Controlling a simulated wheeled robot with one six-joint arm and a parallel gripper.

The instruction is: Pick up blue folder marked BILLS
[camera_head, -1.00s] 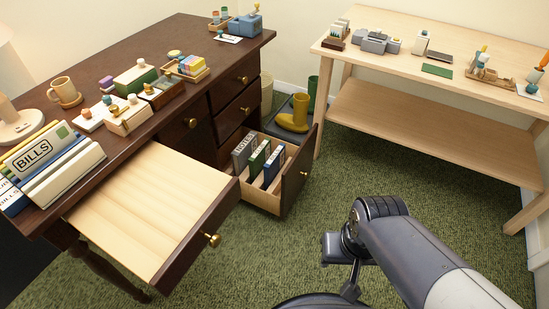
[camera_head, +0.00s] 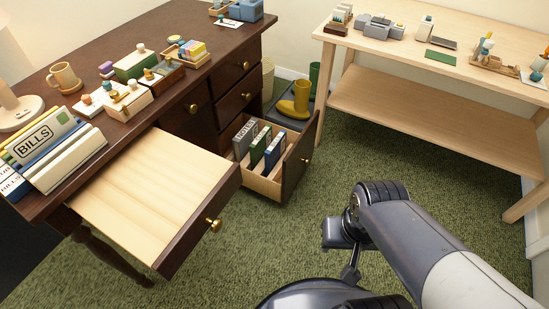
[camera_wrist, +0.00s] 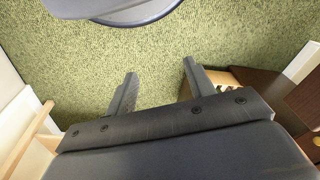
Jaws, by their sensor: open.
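A folder with a large BILLS label (camera_head: 33,144) leans in a row of folders at the left end of the dark desk in the head view. Its face looks grey-green. Blue and white folders (camera_head: 12,185) stand beside it, with partly readable spine lettering. In the open lower drawer (camera_head: 264,187) stand a grey folder marked NOTES (camera_head: 243,137), a green folder (camera_head: 260,146) and a blue folder (camera_head: 275,151) whose label I cannot read. My gripper (camera_wrist: 160,72) is open and empty in the wrist view, over the carpet, apart from all folders.
An open, empty upper drawer (camera_head: 155,195) juts out from the desk. Yellow boots (camera_head: 296,100) stand behind the lower drawer. A pale two-level table (camera_head: 415,115) stands at right. Green carpet (camera_head: 270,250) between them is clear. A mug (camera_head: 65,78) sits on the desk.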

